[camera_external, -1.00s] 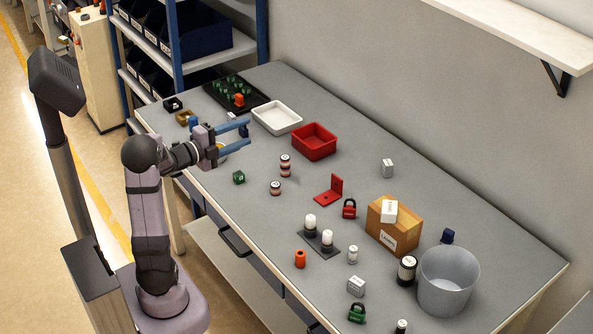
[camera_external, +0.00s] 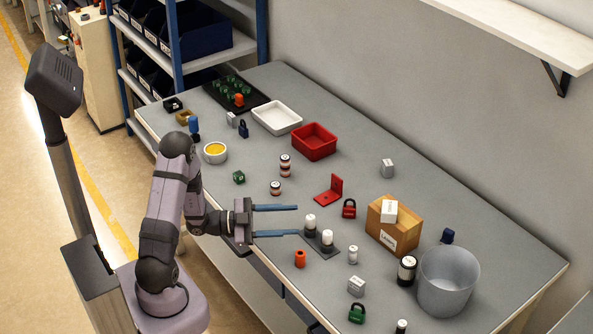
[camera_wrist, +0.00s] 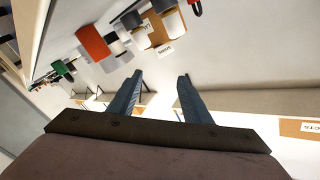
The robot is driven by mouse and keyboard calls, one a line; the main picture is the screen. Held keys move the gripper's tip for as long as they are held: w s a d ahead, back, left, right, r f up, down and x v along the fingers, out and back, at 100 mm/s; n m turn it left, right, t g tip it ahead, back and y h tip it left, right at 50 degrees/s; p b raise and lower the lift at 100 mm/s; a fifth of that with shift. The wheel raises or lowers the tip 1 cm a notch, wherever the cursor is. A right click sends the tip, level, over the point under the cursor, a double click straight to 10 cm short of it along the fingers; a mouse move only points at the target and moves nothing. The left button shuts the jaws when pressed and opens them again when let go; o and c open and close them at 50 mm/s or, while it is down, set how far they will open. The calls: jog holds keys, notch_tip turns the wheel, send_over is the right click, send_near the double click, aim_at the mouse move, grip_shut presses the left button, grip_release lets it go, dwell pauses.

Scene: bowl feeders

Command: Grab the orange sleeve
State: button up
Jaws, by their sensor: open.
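The orange sleeve (camera_external: 300,259) stands upright near the table's front edge, with a dark hole in its top. It also shows in the wrist view (camera_wrist: 94,42), toward the upper left. My gripper (camera_external: 297,220) is open and empty, its two blue fingers pointing right. In the outside view the sleeve lies below the fingertips, nearer the front edge and apart from them. In the wrist view the fingers (camera_wrist: 157,80) point up the picture, and the sleeve is beyond the left finger, not between them.
Right of the sleeve stand a small white cylinder (camera_external: 353,255) and a white box (camera_external: 356,286). A green padlock (camera_external: 356,313) and a red bracket (camera_external: 331,191) are nearby. A second orange piece (camera_external: 239,100) sits in the black tray.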

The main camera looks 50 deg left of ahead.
aim_at(300, 259)
jog(key=s+d+f+n, duration=0.1)
jog(key=d+f+n+h, duration=0.1)
jog(key=d, duration=0.1)
jog(key=s+d+f+n, duration=0.1)
jog(key=d, duration=0.1)
jog(key=shift+s+d+f+g+h, duration=0.15)
jog(key=shift+s+f+g+h, duration=0.15)
jog(key=shift+s+f, duration=0.1)
jog(key=shift+s+f+n+y+p, duration=0.2)
jog(key=shift+f+n+y+p, duration=0.15)
jog(key=shift+f+n, duration=0.7)
jog(key=shift+s+f+n+y, duration=0.1)
jog(key=shift+f+n+y, duration=0.25)
jog(key=shift+n, duration=0.3)
jog(key=shift+p+x, duration=1.2)
jog(key=shift+x, duration=2.5)
jog(key=shift+f, duration=0.1)
jog(key=shift+c, duration=0.7)
jog(key=c, duration=1)
